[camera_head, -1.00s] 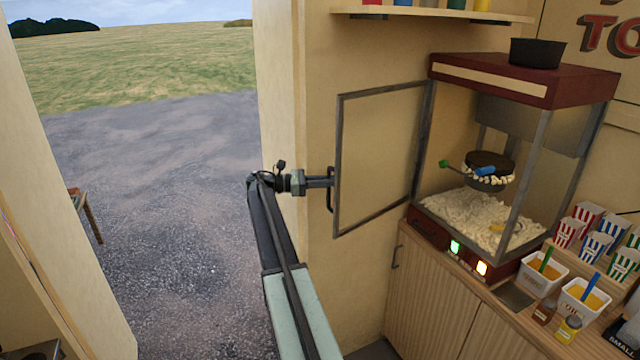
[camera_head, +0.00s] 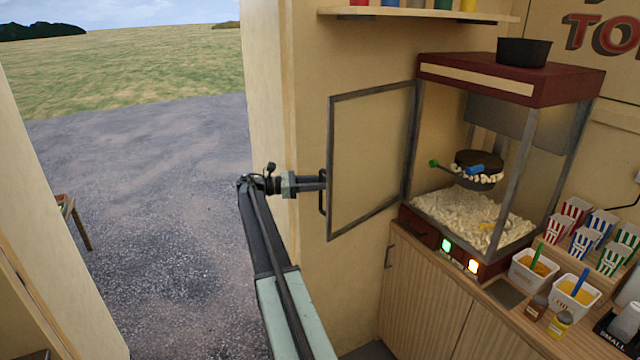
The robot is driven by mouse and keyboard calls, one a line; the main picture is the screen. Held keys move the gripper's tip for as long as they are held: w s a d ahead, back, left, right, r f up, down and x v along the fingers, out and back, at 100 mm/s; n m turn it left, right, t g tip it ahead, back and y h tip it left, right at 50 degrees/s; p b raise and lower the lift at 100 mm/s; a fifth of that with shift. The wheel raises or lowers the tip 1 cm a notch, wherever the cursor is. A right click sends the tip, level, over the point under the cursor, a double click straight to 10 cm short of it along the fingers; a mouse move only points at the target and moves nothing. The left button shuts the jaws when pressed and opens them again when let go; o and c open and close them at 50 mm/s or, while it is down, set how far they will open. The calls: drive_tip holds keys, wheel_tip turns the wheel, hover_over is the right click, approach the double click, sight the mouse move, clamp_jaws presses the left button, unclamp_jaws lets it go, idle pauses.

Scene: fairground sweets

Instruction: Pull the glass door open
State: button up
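The glass door (camera_head: 366,94) is a clear pane in a grey frame, hinged on the left front post of the popcorn machine (camera_head: 482,81). It stands swung wide open, out to the left of the machine. A dark upright handle (camera_head: 322,193) sits on its free left edge. My gripper (camera_head: 322,183) is at this handle, its fingers pointing right. The fingers look close together at the handle, but the view is too small to tell whether they grip it.
The popcorn machine holds popcorn (camera_head: 470,215) and a hanging kettle (camera_head: 478,168). It stands on a wooden counter (camera_head: 425,290) with striped boxes and tubs to the right. A shelf (camera_head: 420,13) hangs above the door. An open doorway lies left of my arm.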

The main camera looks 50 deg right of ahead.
drive_tip(key=v, duration=0.7)
drive_tip(key=shift+w+a, duration=0.25)
drive_tip(key=shift+a, duration=0.05)
drive_tip(key=w+a+f+n+t+h+b, duration=0.1)
drive_tip(key=w+a+f+t+b, duration=0.15)
drive_tip(key=a, duration=0.45)
drive_tip(key=s+a+f+m+t+y, duration=0.3)
drive_tip(key=s+a+f+y, duration=0.2)
drive_tip(key=a, duration=1)
drive_tip(key=s+a+f+m+t+y+b, duration=0.1)
drive_tip(key=s+a+f+m+t+y, duration=0.2)
drive_tip(key=a+f, duration=0.9)
drive_tip(key=s+a+f+m+t+y+b, duration=0.1)
drive_tip(key=s+a+f+m+t+y, duration=0.2)
drive_tip(key=a+f, duration=0.6)
drive_tip(key=s+a+m+y, duration=0.2)
drive_tip(key=s+a+y, duration=0.1)
drive_tip(key=a, duration=0.6)
drive_tip(key=shift+s+y, duration=0.4)
drive_tip(key=shift+s, duration=0.05)
